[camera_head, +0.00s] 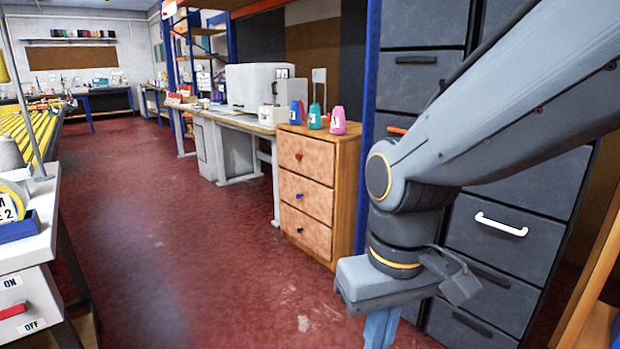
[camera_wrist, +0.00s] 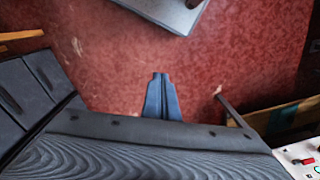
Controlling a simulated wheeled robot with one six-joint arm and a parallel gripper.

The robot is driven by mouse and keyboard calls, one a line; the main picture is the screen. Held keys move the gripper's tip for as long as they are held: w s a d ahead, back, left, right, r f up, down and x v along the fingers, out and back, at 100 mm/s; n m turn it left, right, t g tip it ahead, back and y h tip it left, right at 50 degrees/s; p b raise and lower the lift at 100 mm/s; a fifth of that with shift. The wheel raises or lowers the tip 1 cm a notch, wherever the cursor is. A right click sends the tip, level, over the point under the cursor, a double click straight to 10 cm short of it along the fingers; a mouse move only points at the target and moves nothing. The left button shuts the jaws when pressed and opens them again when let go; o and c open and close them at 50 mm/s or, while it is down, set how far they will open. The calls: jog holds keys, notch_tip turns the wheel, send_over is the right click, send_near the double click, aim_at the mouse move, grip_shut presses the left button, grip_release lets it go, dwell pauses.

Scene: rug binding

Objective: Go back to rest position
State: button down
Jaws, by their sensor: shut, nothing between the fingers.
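My gripper (camera_wrist: 160,76) shows in the wrist view as two blue fingers pressed together, with nothing between them. It points down over the red floor. In the head view my arm comes in from the upper right, and the blue fingers (camera_head: 380,328) hang below the wrist at the bottom edge, their tips cut off. The gripper is in front of a dark grey drawer cabinet (camera_head: 420,80) and touches nothing that I can see.
A wooden chest with three drawers (camera_head: 308,198) stands left of the cabinet, with several coloured bottles (camera_head: 315,117) on top. A workbench with a white machine (camera_head: 255,86) is behind. A machine with ON and OFF labels (camera_head: 20,300) is at left. The red floor (camera_head: 180,240) between is clear.

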jog(key=d+r+m+p, duration=0.3)
jog(key=d+r+p, duration=0.7)
jog(key=p, duration=1)
notch_tip(320, 180, up, 2)
jog(key=shift+s+r+h, duration=0.15)
jog(key=shift+h, duration=0.15)
